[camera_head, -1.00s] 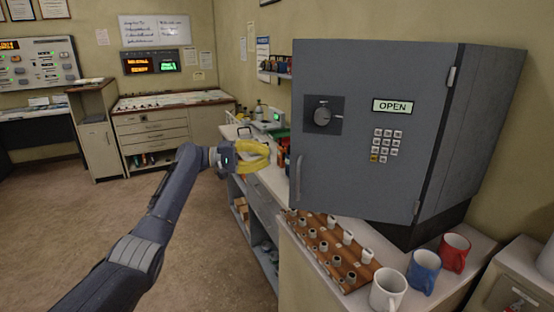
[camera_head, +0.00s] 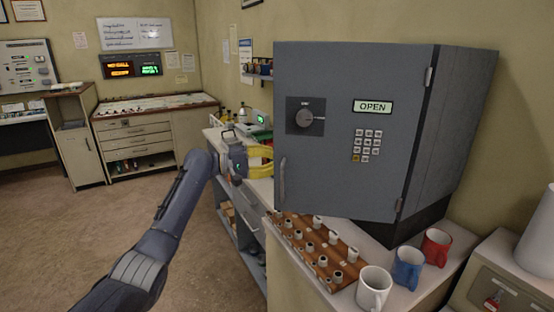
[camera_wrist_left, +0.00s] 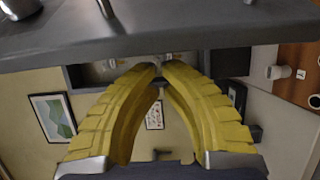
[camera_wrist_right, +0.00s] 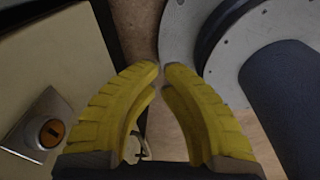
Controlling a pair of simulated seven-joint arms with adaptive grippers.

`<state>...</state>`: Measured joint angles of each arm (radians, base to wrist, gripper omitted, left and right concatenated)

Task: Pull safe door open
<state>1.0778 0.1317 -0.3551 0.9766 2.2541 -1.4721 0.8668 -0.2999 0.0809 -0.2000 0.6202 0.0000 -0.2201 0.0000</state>
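The grey safe (camera_head: 380,130) stands on the counter, with hinges on the right of its door (camera_head: 320,175). The door has a dial (camera_head: 305,116), a keypad (camera_head: 367,145), an "OPEN" display (camera_head: 372,107) and a vertical handle (camera_head: 282,183) near its left edge. I cannot tell whether the door is ajar. My left gripper (camera_head: 268,160) is at the door's left edge, just above the handle. In the left wrist view its fingertips (camera_wrist_left: 161,68) nearly meet, empty, beside the door edge (camera_wrist_left: 200,40). My right gripper (camera_wrist_right: 160,68) also has its tips together and holds nothing.
A wooden board with several pegs (camera_head: 320,255) lies below the door's front. White (camera_head: 374,287), blue (camera_head: 408,266) and red (camera_head: 436,246) mugs stand on the counter to the right. A shelf unit (camera_head: 240,215) runs behind the left arm. Open floor (camera_head: 60,240) lies at the left.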

